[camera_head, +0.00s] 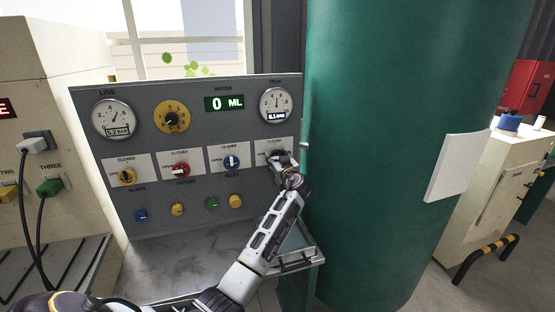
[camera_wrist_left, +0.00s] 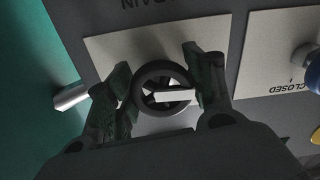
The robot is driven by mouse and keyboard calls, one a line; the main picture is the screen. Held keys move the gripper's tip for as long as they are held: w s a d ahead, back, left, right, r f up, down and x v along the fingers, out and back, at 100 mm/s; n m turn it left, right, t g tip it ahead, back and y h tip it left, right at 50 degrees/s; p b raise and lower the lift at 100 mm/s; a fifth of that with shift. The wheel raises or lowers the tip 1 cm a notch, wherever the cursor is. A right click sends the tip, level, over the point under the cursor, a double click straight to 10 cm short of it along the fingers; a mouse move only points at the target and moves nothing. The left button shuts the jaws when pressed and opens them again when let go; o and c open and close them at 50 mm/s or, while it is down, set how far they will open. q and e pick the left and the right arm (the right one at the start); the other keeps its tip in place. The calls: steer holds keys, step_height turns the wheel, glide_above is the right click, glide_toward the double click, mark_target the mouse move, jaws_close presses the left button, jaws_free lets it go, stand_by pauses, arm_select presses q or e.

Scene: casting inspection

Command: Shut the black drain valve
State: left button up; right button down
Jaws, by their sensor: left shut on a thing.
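The black drain valve (camera_wrist_left: 163,88) is a round black handwheel with a white pointer bar, on a light plate (camera_wrist_left: 120,50) under an upside-down label ending in "RAIN" in the left wrist view. My left gripper (camera_wrist_left: 160,92) has a finger on each side of the wheel and is shut on it. In the head view my left gripper (camera_head: 283,163) covers most of the drain valve at the right end of the panel's valve row. The valve's exact angle is hard to read. My right gripper is not in view.
The grey panel (camera_head: 200,88) also holds yellow (camera_head: 127,177), red (camera_head: 181,170) and blue (camera_head: 231,162) valves, gauges and a "0 ML" display (camera_head: 224,103). A large green tank (camera_head: 400,110) stands close right of it. A grey worktop (camera_head: 180,265) lies below.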

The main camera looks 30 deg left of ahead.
arm_select(q)
steer(key=shift+f, duration=0.1)
steer(key=shift+m+b, duration=0.4)
steer(key=shift+m, duration=1.6)
steer(key=m, duration=0.3)
steer(key=shift+s+a+m, duration=0.1)
steer(key=shift+m, duration=0.2)
steer(key=m, duration=0.2)
steer(key=m+p, duration=0.1)
steer(key=m, duration=0.1)
steer(key=shift+s+r+m+p, duration=0.1)
steer(key=shift+r+m+p, duration=0.1)
steer(key=shift+m+p, duration=0.1)
steer(key=m+p, duration=0.2)
steer(key=m, duration=0.1)
steer(key=shift+a+r+m, duration=0.1)
steer(key=shift+m, duration=0.3)
steer(key=shift+m+p, duration=0.4)
steer(key=shift+m, duration=0.3)
